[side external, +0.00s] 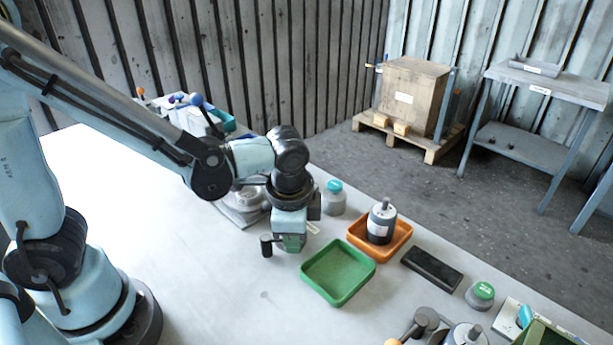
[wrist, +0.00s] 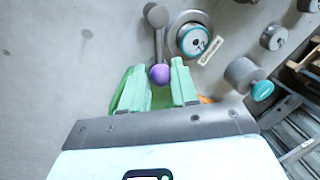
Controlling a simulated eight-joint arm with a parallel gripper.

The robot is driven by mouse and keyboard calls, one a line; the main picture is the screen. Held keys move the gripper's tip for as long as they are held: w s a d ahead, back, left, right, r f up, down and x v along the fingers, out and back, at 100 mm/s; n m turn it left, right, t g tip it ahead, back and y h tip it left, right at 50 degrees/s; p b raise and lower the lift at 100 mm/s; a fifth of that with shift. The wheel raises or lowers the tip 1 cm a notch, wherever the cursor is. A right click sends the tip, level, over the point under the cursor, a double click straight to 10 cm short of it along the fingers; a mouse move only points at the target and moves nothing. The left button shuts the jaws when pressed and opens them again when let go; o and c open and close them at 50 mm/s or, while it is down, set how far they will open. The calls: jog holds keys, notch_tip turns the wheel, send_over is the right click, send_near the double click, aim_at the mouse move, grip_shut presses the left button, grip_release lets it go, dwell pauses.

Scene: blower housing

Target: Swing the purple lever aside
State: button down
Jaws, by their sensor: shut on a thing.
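In the wrist view, the purple lever's round knob (wrist: 160,73) sits between the two pale green fingers of my gripper (wrist: 158,84). Its grey arm (wrist: 158,42) runs from the knob up to a round grey end at the top. My gripper is shut on the knob. In the side view, my gripper (side external: 290,243) points down low over the pale table; the knob cannot be made out there. A grey round housing (side external: 245,200) stands behind my wrist, partly hidden by it.
A green tray (side external: 338,296) and an orange tray (side external: 399,249) holding a dark-banded cylinder (side external: 381,222) lie right of my gripper. A teal-capped jar (side external: 333,198) stands close behind. A black block (side external: 432,269) lies farther right. The table's left front is bare.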

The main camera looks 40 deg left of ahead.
jog(key=m, duration=0.1)
jog(key=s+m, duration=0.1)
jog(key=shift+s+d+m+h, duration=0.15)
jog(key=shift+m+h, duration=0.15)
jog(key=shift+m, duration=0.1)
jog(key=shift+s+d+m+t+h, duration=0.15)
jog(key=shift+s+m, duration=0.25)
jog(key=shift+m, duration=0.45)
jog(key=shift+s+a+m+t+h, duration=0.15)
jog(key=shift+s+m, duration=0.25)
jog(key=shift+m, duration=0.45)
jog(key=shift+d, duration=0.1)
jog(key=c, duration=0.9)
grip_release()
jog(key=shift+r, duration=0.1)
notch_tip(320, 180, up, 12)
jog(key=s, duration=0.2)
jog(key=shift+s+d+f, duration=0.15)
jog(key=shift+d+f, duration=0.05)
